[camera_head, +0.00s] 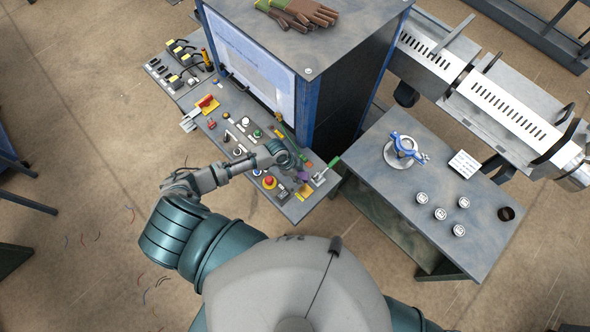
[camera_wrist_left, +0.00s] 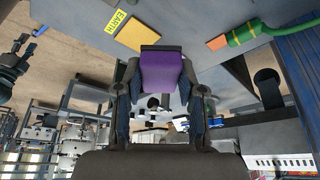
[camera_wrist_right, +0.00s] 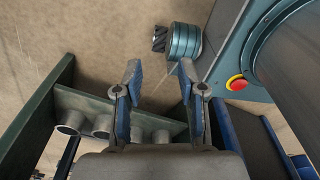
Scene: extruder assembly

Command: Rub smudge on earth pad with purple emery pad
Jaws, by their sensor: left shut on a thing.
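The purple emery pad (camera_wrist_left: 162,72) is held between the fingers of my left gripper (camera_wrist_left: 160,88), which is shut on it. In the head view my left gripper (camera_head: 299,173) is over the near right end of the control panel, with a bit of the purple pad (camera_head: 304,176) showing. The earth pad (camera_wrist_left: 137,36) is an orange-yellow square beside a yellow EARTH label (camera_wrist_left: 116,21). In the left wrist view the purple pad appears just below it; I cannot tell whether they touch. No smudge can be made out. My right gripper (camera_wrist_right: 160,72) is open and empty.
A tall cabinet (camera_head: 340,80) rises behind the panel. A grey table (camera_head: 435,165) with a blue clamp (camera_head: 403,144) and several small cups is at right.

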